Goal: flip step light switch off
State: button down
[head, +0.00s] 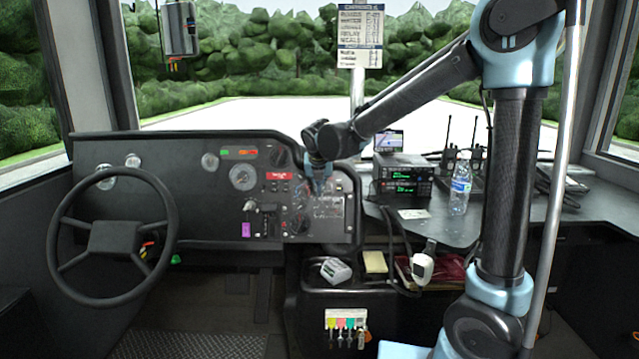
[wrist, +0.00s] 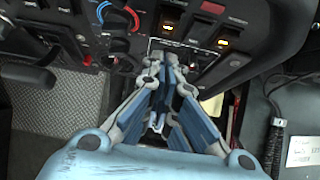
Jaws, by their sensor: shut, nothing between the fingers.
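My gripper (head: 318,188) is in front of the right part of the dashboard switch panel (head: 335,222) in the head view. In the wrist view my gripper (wrist: 163,72) has its fingers closed together, with nothing between them, overlapping the panel's lower switch row in the picture. One amber-lit switch (wrist: 168,21) shows just above the fingertips, and another amber-lit switch (wrist: 223,42) shows to their right. The labels are too small to read, so I cannot tell which is the step light switch. I cannot tell whether the fingertips touch the panel.
The steering wheel (head: 112,235) is at the left. A radio (head: 402,178) and a water bottle (head: 460,183) stand on the right counter. In the wrist view, red and blue marked knobs lie left of the fingers. A coiled cord (wrist: 276,140) hangs at the right.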

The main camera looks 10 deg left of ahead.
jog(key=w, duration=0.3)
jog(key=shift+w+a+f, duration=0.15)
jog(key=shift+a+f, duration=0.2)
jog(key=shift+a, duration=0.05)
jog(key=shift+w+a+r, duration=0.1)
jog(key=shift+w, duration=0.25)
jog(key=shift+r, duration=0.15)
jog(key=shift+r, duration=0.65)
jog(key=shift+s, duration=0.1)
